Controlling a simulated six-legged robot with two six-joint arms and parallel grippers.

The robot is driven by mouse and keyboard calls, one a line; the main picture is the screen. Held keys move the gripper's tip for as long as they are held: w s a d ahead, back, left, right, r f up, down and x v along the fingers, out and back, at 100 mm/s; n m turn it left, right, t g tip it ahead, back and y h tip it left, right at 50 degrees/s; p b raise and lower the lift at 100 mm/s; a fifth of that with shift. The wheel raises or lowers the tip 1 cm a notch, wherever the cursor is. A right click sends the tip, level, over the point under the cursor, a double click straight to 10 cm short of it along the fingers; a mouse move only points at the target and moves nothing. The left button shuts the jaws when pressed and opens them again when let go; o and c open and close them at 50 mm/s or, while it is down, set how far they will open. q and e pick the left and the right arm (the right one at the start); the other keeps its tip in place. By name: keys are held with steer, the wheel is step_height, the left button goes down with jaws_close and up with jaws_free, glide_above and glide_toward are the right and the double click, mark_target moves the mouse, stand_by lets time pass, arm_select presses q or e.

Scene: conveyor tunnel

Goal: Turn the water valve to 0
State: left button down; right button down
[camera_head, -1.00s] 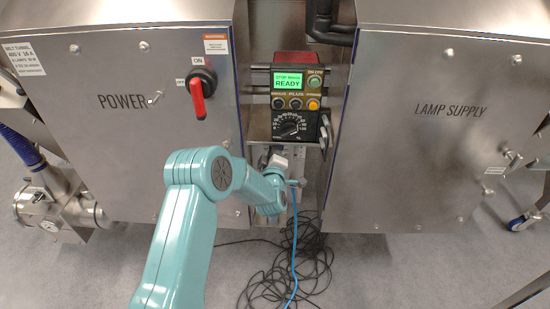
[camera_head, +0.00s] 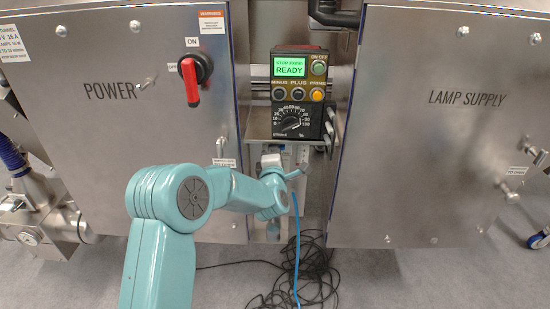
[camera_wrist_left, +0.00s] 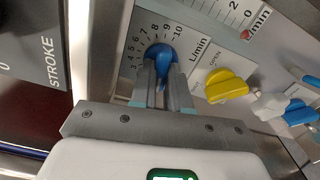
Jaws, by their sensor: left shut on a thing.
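A blue knob (camera_wrist_left: 162,54) sits on a white panel (camera_wrist_left: 198,45) with a numbered scale and "L/min", seen close in the left wrist view. The scale runs up to 10 around it. My left gripper (camera_wrist_left: 160,78) is shut on the blue knob, with one finger on each side. The fingers hide its lower part, and I cannot tell exactly which number it points to. In the head view my left arm reaches below the black control box, and the knob and fingertips are hidden there. My right gripper is not in view.
A yellow valve handle (camera_wrist_left: 227,87) marked "OPEN" and a second blue handle (camera_wrist_left: 299,112) are close by on the right. The black control box (camera_head: 298,100) is above my wrist. Cabinets flank the gap. A red switch handle (camera_head: 192,85) is on the left. Cables (camera_head: 305,275) lie below.

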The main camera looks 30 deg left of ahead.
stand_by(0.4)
arm_select(q)
steer(key=c, duration=1.1)
jaws_free()
steer(key=shift+s, duration=0.1)
steer(key=p+v, duration=0.2)
steer(key=v, duration=1.4)
steer(key=shift+d, duration=0.15)
